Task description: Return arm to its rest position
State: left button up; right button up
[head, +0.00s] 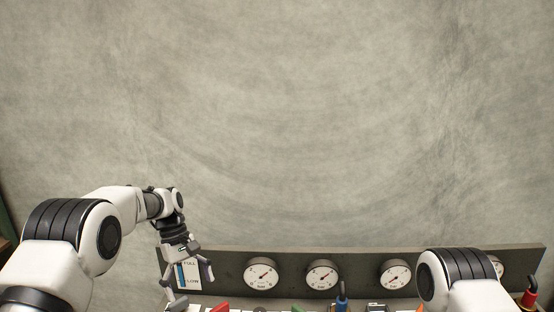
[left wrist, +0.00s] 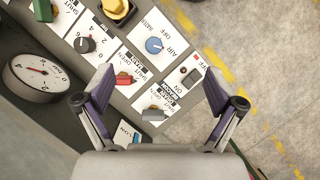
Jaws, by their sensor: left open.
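My left gripper (head: 190,284) hangs at the left end of a grey control panel, in front of a FULL/LOW level gauge (head: 188,272). In the left wrist view the left gripper (left wrist: 158,92) has its two purple-padded fingers wide apart with nothing between them. Below and beyond the fingers lie a red toggle (left wrist: 124,79) and a grey toggle (left wrist: 153,114) on white label plates; I cannot tell how far beneath them they are. My right arm shows only as an upper link at the lower right of the head view, and its gripper is out of view.
The panel's upright back (head: 352,266) carries several round dials, one also in the left wrist view (left wrist: 36,77). A blue knob (left wrist: 155,46), a black knob (left wrist: 85,45) and a yellow knob (left wrist: 116,8) stand on the panel. Concrete floor (left wrist: 262,70) with yellow marking lies beside it.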

pick_arm(q)
jog(key=s+a+f+g+b, duration=0.15)
jog(key=s+f+b, duration=0.25)
jog(key=s+f, duration=0.85)
jog(key=s+f+g+b, duration=0.35)
jog(key=s+f, duration=0.55)
jog(key=f, duration=0.7)
jog(key=s+a+f+m+t+y+b, duration=0.1)
jog(key=s+a+f+m+t, duration=0.15)
jog(key=s, duration=0.85)
jog(key=s+a+f+m+t+y+b, duration=0.1)
jog(key=s+f+m+t+y+b, duration=0.2)
jog(key=s, duration=0.8)
jog(key=w+t, duration=0.1)
jog(key=w+m+t+p, duration=0.1)
jog(key=w, duration=0.1)
jog(key=w+f+m+t+h, duration=0.1)
jog(key=shift+w+d+f+m, duration=0.1)
jog(key=shift+w+d+m, duration=0.15)
jog(key=shift+w, duration=0.1)
pick_arm(e)
notch_tip(320, 180, down, 10)
pick_arm(q)
jog(key=shift+s, duration=0.1)
pick_arm(e)
jog(key=shift+s, duration=0.15)
